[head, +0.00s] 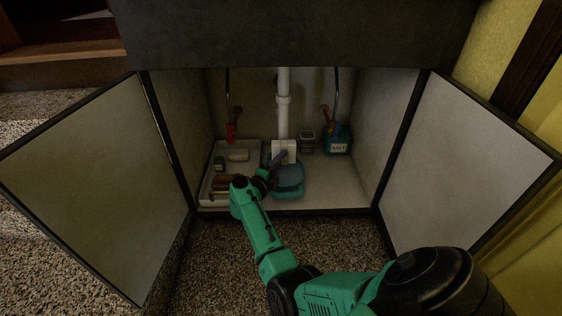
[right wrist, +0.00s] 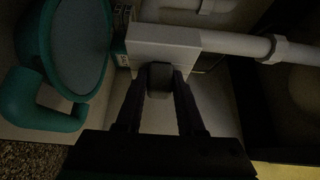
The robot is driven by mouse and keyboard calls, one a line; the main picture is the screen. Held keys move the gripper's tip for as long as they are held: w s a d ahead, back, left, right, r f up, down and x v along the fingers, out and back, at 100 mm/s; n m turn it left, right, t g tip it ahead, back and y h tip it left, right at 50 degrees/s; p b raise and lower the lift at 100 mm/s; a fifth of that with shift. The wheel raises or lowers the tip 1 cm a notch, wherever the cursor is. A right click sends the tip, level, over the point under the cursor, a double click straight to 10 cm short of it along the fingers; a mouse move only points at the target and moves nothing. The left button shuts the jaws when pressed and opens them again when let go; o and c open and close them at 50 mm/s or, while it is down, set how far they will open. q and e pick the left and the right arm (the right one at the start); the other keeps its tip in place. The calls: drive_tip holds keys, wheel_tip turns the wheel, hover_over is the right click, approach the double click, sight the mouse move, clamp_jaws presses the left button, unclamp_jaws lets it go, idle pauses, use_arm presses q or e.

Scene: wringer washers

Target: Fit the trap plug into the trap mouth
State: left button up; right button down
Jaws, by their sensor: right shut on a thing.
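The trap is a white box-shaped block at the foot of a white pipe, seen in the head view (head: 290,146) and in the right wrist view (right wrist: 150,36). My right gripper (head: 274,168) reaches into the cabinet in front of it. In the right wrist view its fingers (right wrist: 160,92) are shut on a dark grey, rounded trap plug (right wrist: 160,77). The plug is at the block's near face and overlaps it; I cannot tell whether it is inside the mouth. The mouth itself is hidden behind the plug. My left gripper is not in view.
A teal basin (head: 289,182) stands below the trap. A white tray (head: 241,147) with small items lies left. A jar (head: 307,142) and teal salt box (head: 338,141) stand right. Open doors (head: 95,180) (head: 465,165) flank the cabinet; its right floor is clear.

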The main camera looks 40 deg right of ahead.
drive_tip(key=shift+w+d+r, duration=0.1)
drive_tip(key=shift+r, duration=0.05)
drive_tip(key=c, duration=0.8)
unclamp_jaws()
drive_tip(key=shift+c, duration=0.2)
drive_tip(key=o, duration=0.4)
drive_tip(key=shift+r, duration=0.15)
drive_tip(key=shift+c, duration=0.6)
drive_tip(key=shift+o, duration=1)
